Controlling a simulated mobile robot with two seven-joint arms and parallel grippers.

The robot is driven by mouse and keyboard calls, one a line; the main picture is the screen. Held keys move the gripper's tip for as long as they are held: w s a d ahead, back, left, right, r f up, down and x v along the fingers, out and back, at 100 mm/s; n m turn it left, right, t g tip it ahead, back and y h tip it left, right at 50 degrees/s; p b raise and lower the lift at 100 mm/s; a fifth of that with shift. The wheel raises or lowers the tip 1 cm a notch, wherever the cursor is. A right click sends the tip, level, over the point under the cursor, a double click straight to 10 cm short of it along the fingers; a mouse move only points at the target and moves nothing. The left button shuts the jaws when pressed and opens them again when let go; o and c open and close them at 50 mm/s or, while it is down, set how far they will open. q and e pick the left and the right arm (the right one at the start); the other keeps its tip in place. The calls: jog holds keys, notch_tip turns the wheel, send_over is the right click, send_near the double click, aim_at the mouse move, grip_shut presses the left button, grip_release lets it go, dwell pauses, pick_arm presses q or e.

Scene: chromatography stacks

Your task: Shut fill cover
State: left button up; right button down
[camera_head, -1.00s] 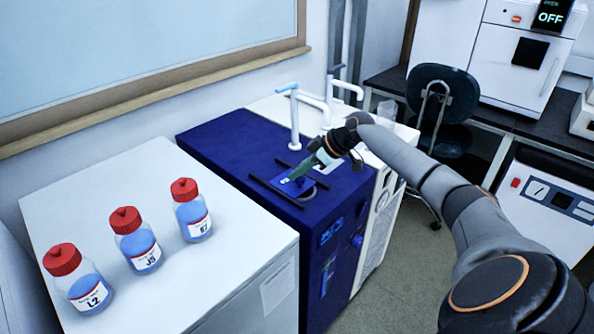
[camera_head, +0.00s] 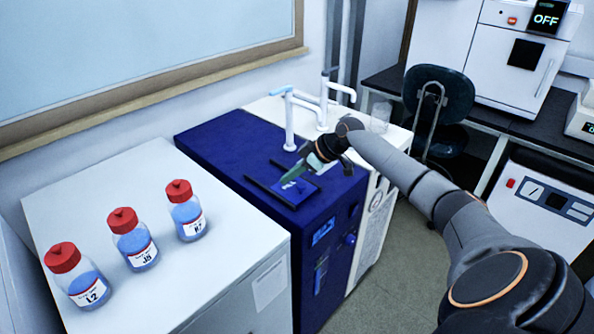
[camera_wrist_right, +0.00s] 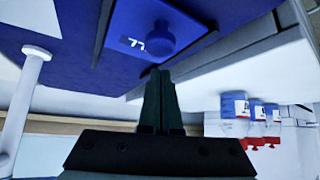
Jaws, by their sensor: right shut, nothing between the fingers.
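The fill cover is a blue plate with a round blue knob and a small white label. It lies between two dark rails on top of the dark blue cabinet (camera_head: 225,150). In the head view the cover (camera_head: 306,189) is partly hidden by my right gripper (camera_head: 286,182), whose fingers point down and left over it. In the right wrist view the cover (camera_wrist_right: 190,32) and its knob (camera_wrist_right: 160,38) are just beyond the fingertips (camera_wrist_right: 160,75). The fingers are together and empty. I cannot tell whether they touch the knob. My left gripper is not in view.
White taps (camera_head: 290,120) stand behind the cover on the white cabinet top. Several red-capped bottles with blue liquid, one being the bottle L2 (camera_head: 82,290), stand on the white cabinet (camera_head: 150,175) at left. A dark chair (camera_head: 440,95) stands behind my right arm.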

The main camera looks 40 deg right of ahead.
jog(key=shift+s+d+r, duration=0.1)
jog(key=shift+d+r, duration=0.15)
jog(key=shift+r, duration=0.3)
jog(key=shift+d+r, duration=0.25)
jog(key=shift+r, duration=0.3)
pick_arm(q)
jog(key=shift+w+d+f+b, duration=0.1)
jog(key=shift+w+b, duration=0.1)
jog(key=shift+b, duration=0.35)
pick_arm(e)
jog(key=v, duration=0.7)
jog(key=shift+s+a+r, duration=0.2)
jog(key=shift+a+r, duration=0.05)
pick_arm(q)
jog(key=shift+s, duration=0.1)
pick_arm(e)
jog(key=shift+s, duration=0.1)
